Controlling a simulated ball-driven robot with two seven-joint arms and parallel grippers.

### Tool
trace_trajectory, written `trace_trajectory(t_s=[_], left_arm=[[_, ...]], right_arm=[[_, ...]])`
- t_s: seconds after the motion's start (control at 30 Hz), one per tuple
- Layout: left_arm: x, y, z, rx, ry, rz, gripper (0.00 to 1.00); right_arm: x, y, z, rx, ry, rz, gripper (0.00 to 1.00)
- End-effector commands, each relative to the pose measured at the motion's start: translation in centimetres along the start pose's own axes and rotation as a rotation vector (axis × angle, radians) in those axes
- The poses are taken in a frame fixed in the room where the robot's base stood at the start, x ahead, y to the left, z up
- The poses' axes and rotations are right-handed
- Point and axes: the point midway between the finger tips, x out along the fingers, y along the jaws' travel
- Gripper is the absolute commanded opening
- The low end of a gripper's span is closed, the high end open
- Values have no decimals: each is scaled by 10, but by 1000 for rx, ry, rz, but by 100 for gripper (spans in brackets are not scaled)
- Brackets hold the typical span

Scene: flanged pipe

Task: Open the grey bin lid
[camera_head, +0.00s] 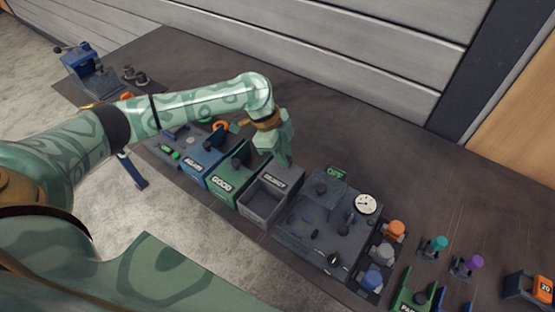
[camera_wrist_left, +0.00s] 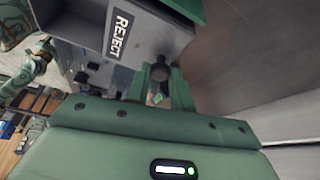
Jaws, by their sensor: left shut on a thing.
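The grey bin (camera_head: 285,207) stands in the middle of the bench unit, with its hollow inside showing at the front. A panel with a REJECT label (camera_head: 274,180) is behind that opening; the label also shows large in the left wrist view (camera_wrist_left: 118,35). My left gripper (camera_head: 286,160) is at the back of this bin. In the left wrist view my left gripper (camera_wrist_left: 160,92) is shut on a dark knob (camera_wrist_left: 160,72) beside the labelled panel. My fingers hide much of the knob. My right gripper is not in view.
The green GOOD bin (camera_head: 229,189) and the blue AGAIN bin (camera_head: 200,163) stand left of the grey bin. A grey panel (camera_head: 320,225) with a dial (camera_head: 365,204) adjoins on the right. The bench behind the gripper is clear up to the wall.

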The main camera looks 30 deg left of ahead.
Motion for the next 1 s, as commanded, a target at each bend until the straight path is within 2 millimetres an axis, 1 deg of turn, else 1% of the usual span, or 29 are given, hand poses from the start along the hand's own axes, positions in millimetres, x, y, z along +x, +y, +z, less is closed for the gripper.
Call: trace_trajectory(t_s=[0.23,0.27,0.3,0.33,0.57,0.67,0.77,0.83,1.0], left_arm=[[0,0,0,0,-1,1,0],[0,0,0,0,-1,1,28],[0,0,0,0,-1,1,39],[0,0,0,0,-1,1,45],[0,0,0,0,0,1,45],[-4,0,0,0,0,1,45],[-17,0,-1,0,1,-2,45],[-32,-1,0,-1,0,-3,45],[-79,-1,-1,1,-1,-4,45]], right_arm=[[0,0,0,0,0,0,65],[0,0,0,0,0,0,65],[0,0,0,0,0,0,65],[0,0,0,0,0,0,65],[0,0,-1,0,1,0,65],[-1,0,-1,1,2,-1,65],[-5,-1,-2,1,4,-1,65],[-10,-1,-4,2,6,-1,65],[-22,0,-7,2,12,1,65]])
